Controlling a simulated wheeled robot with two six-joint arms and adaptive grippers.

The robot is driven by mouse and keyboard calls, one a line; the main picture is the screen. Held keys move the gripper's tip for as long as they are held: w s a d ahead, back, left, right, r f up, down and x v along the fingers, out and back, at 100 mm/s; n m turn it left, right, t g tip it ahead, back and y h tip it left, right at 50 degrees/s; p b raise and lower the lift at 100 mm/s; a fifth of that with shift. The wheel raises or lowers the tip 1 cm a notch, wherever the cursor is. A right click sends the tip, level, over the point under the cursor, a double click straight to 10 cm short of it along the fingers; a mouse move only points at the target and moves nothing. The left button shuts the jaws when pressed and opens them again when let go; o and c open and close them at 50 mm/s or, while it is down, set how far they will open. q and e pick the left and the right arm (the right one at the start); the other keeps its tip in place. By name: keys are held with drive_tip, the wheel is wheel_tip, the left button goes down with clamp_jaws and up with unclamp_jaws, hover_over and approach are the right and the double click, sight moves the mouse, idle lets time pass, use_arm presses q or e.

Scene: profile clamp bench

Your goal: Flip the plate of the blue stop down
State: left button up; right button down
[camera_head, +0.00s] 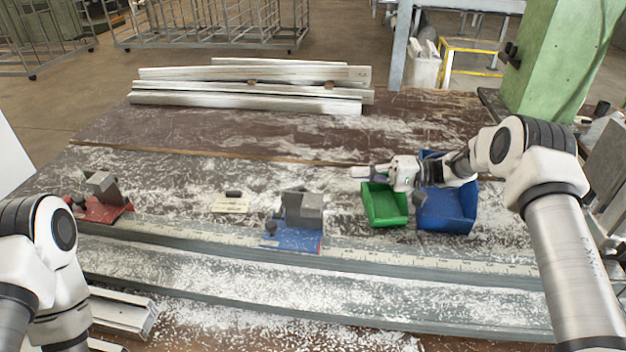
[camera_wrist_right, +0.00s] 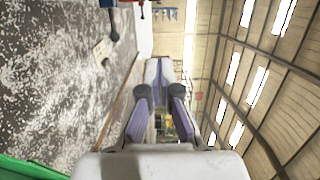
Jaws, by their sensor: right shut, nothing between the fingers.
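The blue stop (camera_head: 291,238) sits on the scaled rail at the middle of the bench. Its grey plate (camera_head: 303,208) stands raised above the blue base, with a dark knob at its left. My right gripper (camera_head: 357,172) is shut and empty, to the right of and behind the blue stop, above the green bin and apart from the stop. Its fingers (camera_wrist_right: 160,75) also show in the right wrist view, with part of a stop at the top edge. My left arm shows at the left, but its gripper is out of view.
A red stop (camera_head: 103,210) sits further left on the rail (camera_head: 400,256). A green bin (camera_head: 385,217) and a blue bin (camera_head: 447,222) stand right of the blue stop. A small tag (camera_head: 231,205) lies between the stops. White profiles (camera_head: 250,90) lie at the back; shavings cover the bench.

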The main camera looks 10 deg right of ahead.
drive_tip(key=s+p+x, duration=0.2)
drive_tip(key=p+x, duration=0.4)
drive_tip(key=x, duration=0.5)
drive_tip(key=shift+s+a+f, duration=0.3)
drive_tip(key=shift+s, duration=0.3)
drive_tip(key=shift+w, duration=0.1)
